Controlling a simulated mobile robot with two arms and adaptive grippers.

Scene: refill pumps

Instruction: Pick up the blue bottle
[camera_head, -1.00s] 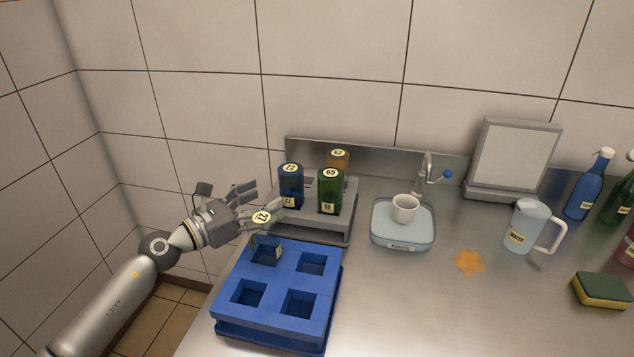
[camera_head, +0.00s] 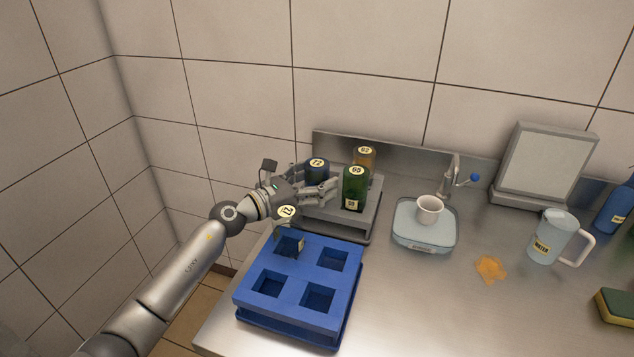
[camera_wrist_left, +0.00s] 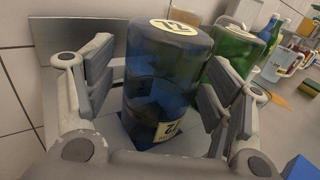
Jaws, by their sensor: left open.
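The blue bottle (camera_head: 317,172) stands upright in the grey rack (camera_head: 362,217), with a pale 72 label on its top. It also shows large in the left wrist view (camera_wrist_left: 165,80), between the fingers. My left gripper (camera_head: 322,190) is open, with its fingers on either side of the bottle. In the wrist view a small gap shows at the right finger pads. In the head view the fingers hide the bottle's lower part. My right gripper is not in view.
A green bottle (camera_head: 355,188) stands close right of the blue one, with an amber bottle (camera_head: 364,156) behind. A blue tray (camera_head: 298,318) with square holes sits in front; a see-through bottle (camera_head: 290,238) stands in its back-left hole. A scale with a cup (camera_head: 430,210) is to the right.

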